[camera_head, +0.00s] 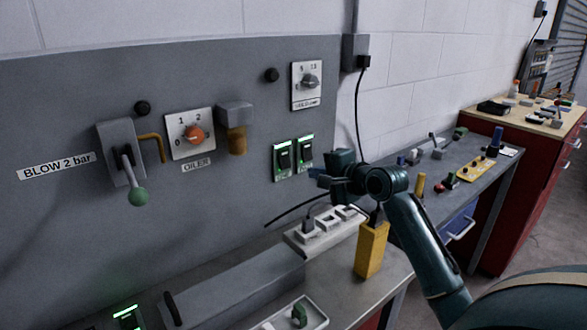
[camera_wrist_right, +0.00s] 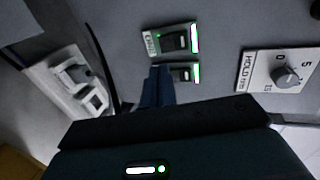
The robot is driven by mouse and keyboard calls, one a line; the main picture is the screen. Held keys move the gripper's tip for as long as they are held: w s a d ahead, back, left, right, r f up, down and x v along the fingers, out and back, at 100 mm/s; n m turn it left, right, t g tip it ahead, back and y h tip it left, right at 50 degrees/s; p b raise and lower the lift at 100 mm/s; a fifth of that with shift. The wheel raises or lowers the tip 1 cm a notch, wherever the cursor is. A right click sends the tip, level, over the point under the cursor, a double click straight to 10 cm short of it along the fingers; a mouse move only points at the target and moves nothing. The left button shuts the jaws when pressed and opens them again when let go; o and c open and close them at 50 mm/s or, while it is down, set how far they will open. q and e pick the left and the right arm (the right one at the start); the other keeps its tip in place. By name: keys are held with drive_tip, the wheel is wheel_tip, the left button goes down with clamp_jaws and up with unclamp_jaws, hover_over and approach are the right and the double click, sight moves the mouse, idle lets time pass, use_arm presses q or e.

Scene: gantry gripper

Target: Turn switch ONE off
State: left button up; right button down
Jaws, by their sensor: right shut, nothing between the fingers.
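Two black rocker switches with lit green strips sit side by side on the grey panel: a left one (camera_head: 284,158) and a right one (camera_head: 305,152). Their small labels are too blurred to tell which is switch ONE. Both also show in the right wrist view, an upper one (camera_wrist_right: 172,40) and a lower one (camera_wrist_right: 186,73), the lower partly hidden by my fingers. My right gripper (camera_head: 317,176) is shut and empty, just below and right of the switches. Its closed fingers (camera_wrist_right: 156,86) point at them in the wrist view; contact cannot be told. My left gripper is out of view.
A white power strip (camera_head: 325,230) and a yellow block (camera_head: 371,249) stand on the bench below my right arm. A HOLD dial (camera_wrist_right: 287,76) is beside the switches.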

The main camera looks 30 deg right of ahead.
sight(286, 168)
use_arm(q)
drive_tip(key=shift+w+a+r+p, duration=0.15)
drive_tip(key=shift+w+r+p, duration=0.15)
drive_tip(key=shift+p, duration=0.35)
use_arm(e)
drive_tip(key=x, duration=0.9)
drive_tip(key=shift+w+f, duration=0.15)
drive_tip(key=shift+w, duration=0.25)
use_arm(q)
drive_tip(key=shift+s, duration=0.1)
use_arm(e)
drive_tip(key=f+t+b, duration=0.1)
drive_tip(key=b, duration=0.2)
drive_tip(key=shift+w+a, duration=0.15)
drive_tip(key=shift+w+r, duration=0.15)
drive_tip(key=shift+r, duration=0.2)
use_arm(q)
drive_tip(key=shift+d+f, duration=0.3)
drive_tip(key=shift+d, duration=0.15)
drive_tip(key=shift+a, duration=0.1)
